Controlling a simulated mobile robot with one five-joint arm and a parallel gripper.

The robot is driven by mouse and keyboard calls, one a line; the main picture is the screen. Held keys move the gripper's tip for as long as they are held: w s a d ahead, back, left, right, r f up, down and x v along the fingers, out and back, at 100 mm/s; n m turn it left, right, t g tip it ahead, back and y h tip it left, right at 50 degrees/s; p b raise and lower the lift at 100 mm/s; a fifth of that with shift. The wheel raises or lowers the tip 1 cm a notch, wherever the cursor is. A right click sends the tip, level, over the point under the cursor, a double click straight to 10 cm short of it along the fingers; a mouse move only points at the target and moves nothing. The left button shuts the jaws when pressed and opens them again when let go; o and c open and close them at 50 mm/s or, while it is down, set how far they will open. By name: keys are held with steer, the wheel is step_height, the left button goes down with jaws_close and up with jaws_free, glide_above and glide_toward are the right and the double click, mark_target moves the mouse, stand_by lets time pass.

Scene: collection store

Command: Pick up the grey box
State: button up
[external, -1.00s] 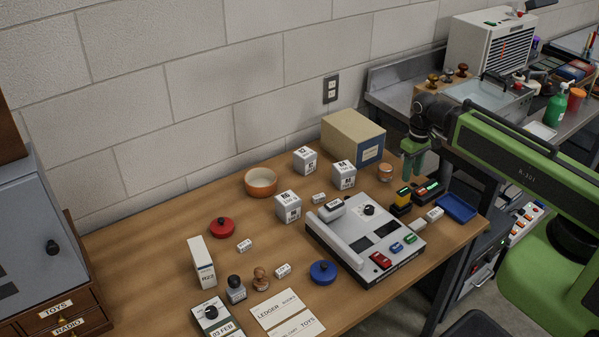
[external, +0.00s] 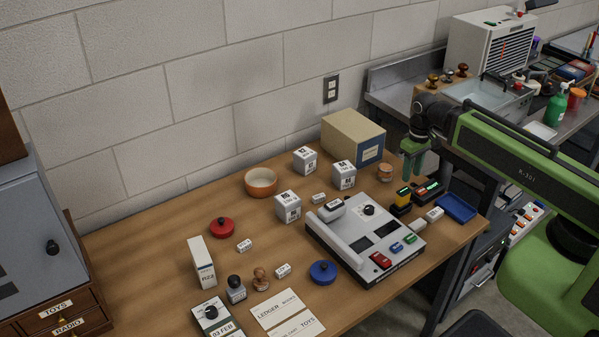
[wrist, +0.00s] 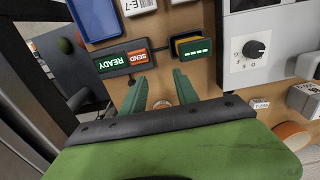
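Three grey cube boxes with printed labels stand on the wooden table in the external view: one at the back (external: 305,161), one to its right (external: 343,174) and one nearer the front (external: 288,206). I cannot tell which is the grey box meant. Grey box shapes also show partly at the right edge of the wrist view (wrist: 304,99). My gripper (external: 412,172) hangs above the table's right end, right of the boxes and apart from them. In the wrist view its two green fingers (wrist: 160,84) are spread with nothing held between them.
A grey console (external: 365,235) stands right of the boxes. A beige carton (external: 353,138) is behind them. An orange bowl (external: 261,182) is to their left. A small round jar (external: 385,173), lit displays (external: 428,190) and a blue tray (external: 457,208) lie near my gripper.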

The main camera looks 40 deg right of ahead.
steer(key=shift+o, duration=0.3)
steer(key=o, duration=0.9)
steer(key=shift+o, duration=0.2)
